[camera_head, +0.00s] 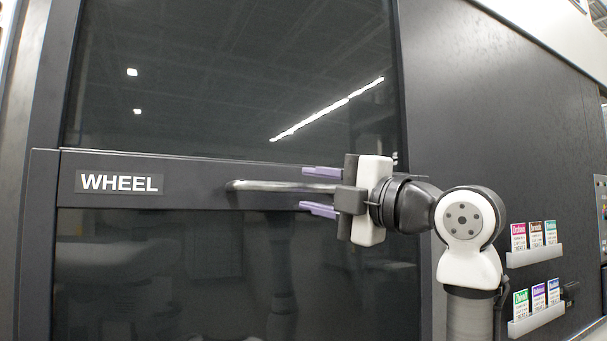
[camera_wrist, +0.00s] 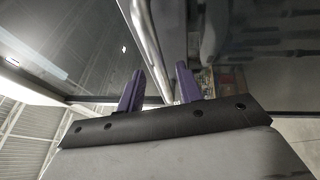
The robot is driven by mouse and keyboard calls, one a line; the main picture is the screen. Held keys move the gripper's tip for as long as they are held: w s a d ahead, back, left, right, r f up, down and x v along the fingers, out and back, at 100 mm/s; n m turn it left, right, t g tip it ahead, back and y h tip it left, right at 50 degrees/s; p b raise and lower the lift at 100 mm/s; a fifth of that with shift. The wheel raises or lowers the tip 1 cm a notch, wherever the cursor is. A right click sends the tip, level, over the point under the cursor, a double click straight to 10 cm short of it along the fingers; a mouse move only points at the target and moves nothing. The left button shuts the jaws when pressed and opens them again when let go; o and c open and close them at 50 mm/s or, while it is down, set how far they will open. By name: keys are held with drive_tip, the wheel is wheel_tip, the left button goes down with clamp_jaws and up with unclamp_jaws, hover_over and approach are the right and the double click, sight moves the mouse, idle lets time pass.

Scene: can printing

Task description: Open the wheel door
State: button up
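The wheel door (camera_head: 210,250) is a dark glass door with a black crossbar and a white "WHEEL" label (camera_head: 120,183). It looks closed. Its metal bar handle (camera_head: 280,186) runs horizontally along the crossbar. My gripper (camera_head: 320,191) is at the right part of the handle, with one purple finger above the bar and one below. The fingers are apart, with space between them and the bar. In the wrist view the handle (camera_wrist: 150,45) runs between the two open fingers (camera_wrist: 160,85). The handle's right end is hidden behind my gripper.
A dark panel (camera_head: 510,130) lies to the right of the door. Two white racks, an upper one (camera_head: 535,256) and a lower one (camera_head: 537,319), hold coloured cards on it. A dark frame post (camera_head: 38,240) borders the door on the left.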

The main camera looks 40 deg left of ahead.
drive_tip(key=shift+a+r+p, duration=0.15)
drive_tip(key=shift+a+p, duration=0.05)
drive_tip(key=shift+a, duration=0.5)
drive_tip(key=shift+a+r+p, duration=0.1)
drive_tip(key=shift+a+p, duration=0.1)
drive_tip(key=shift+a, duration=0.5)
drive_tip(key=shift+c, duration=0.4)
clamp_jaws()
